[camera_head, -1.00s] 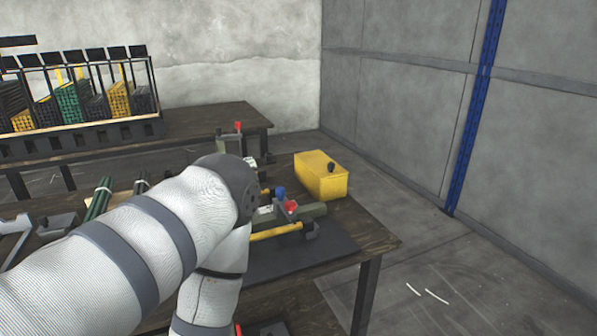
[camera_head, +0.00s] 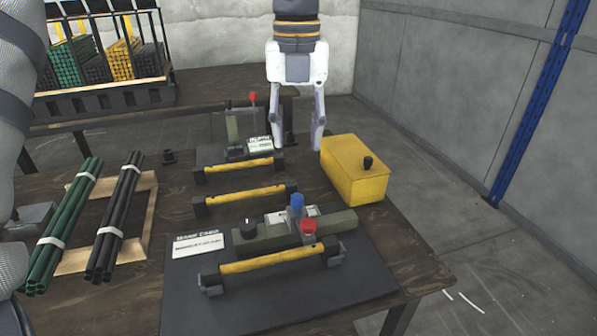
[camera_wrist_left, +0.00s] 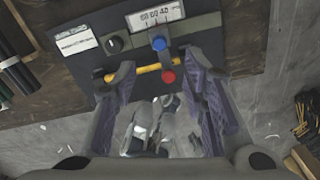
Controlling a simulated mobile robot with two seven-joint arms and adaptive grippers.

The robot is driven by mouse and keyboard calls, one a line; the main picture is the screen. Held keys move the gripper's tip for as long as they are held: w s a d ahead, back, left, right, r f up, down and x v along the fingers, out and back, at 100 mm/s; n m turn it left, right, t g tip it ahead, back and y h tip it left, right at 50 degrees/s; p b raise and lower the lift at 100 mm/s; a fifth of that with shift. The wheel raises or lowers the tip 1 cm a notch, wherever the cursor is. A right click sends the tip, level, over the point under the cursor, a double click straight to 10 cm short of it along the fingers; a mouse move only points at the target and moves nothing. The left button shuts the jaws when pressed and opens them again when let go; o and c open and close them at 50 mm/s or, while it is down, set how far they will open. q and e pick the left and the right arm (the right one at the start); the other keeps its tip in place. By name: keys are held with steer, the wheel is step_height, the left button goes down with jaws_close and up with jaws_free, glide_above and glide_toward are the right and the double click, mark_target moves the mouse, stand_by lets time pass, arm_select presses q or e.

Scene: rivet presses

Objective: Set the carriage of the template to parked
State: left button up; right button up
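An olive-green bench unit (camera_head: 267,240) lies on a black mat (camera_head: 190,302); it may be the template, but its small print is unreadable. It has a black knob (camera_head: 248,225), a blue knob (camera_head: 297,203), a red knob (camera_head: 308,227) and a yellow bar (camera_head: 272,259) along its front. In the left wrist view, the blue knob (camera_wrist_left: 158,43) stands by a white numbered scale (camera_wrist_left: 157,17). My left gripper (camera_head: 298,138) points down beyond the unit, its fingers apart and empty. The left gripper (camera_wrist_left: 157,62) also shows open in the wrist view. My right gripper is not visible.
A second unit with a red-topped lever (camera_head: 252,98) and yellow bars stands behind. A yellow box (camera_head: 354,170) with a black knob sits at the right. Green rods (camera_head: 65,220) and black rods (camera_head: 117,215) lie at the left. A rod rack (camera_head: 105,97) stands at the back.

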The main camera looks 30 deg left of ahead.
mark_target(297, 196)
arm_select(q)
steer(key=f, duration=1.1)
steer(key=shift+s+d+f, duration=0.25)
steer(key=shift+s+f, duration=0.15)
jaws_close()
